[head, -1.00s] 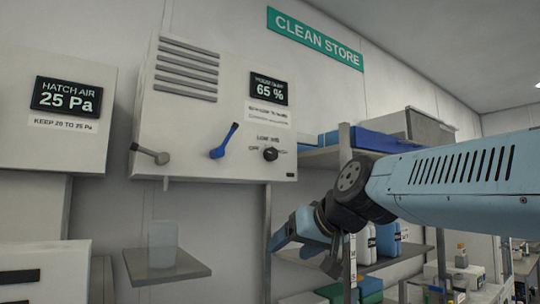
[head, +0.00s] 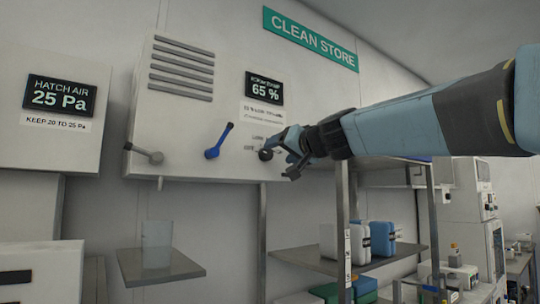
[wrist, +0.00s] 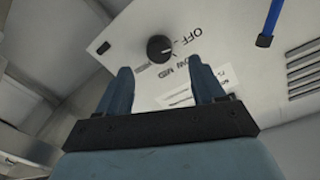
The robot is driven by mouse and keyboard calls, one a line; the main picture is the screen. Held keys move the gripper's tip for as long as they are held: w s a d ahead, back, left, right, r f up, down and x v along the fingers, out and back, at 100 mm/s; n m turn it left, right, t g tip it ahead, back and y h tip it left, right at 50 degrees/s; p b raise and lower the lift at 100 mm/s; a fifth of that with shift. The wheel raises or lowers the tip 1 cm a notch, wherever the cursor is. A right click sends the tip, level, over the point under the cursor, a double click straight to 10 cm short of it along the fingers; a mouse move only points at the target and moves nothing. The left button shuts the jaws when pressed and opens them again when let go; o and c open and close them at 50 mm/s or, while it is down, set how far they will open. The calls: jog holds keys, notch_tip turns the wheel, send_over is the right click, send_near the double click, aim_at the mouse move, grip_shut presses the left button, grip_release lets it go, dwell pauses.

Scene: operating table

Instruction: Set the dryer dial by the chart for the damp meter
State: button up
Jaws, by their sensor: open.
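The damp meter (head: 263,88) is a dark display on the white dryer panel (head: 190,115) and reads 65 %. A small printed label (head: 263,114) sits below it, too blurred to read. The black dryer dial (wrist: 160,48) shows in the wrist view, with OFF, LOW and MID lettering around it; its exact setting is unclear. My gripper (head: 280,146) is by the dial at the panel's lower right and partly covers it in the head view. In the wrist view my gripper (wrist: 165,92) is open and empty, the dial ahead of and between its fingers, apart from them.
A blue lever (head: 219,141) and a grey lever (head: 145,154) stick out left of the dial. A hatch air display (head: 59,95) reads 25 Pa. A small shelf (head: 160,265) holds a clear container (head: 157,233).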

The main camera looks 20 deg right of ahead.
aim_at(266, 153)
jog(key=x, duration=0.6)
jog(key=shift+w, duration=0.3)
jog(key=shift+c, duration=0.4)
jog(key=c, duration=1)
jog(key=shift+o, duration=0.2)
jog(key=shift+r, duration=0.1)
jog(key=m, duration=0.5)
jog(key=shift+r, duration=0.15)
jog(key=m, duration=0.4)
jog(key=shift+a+g, duration=0.1)
jog(key=shift+g, duration=0.2)
jog(key=shift+m, duration=0.3)
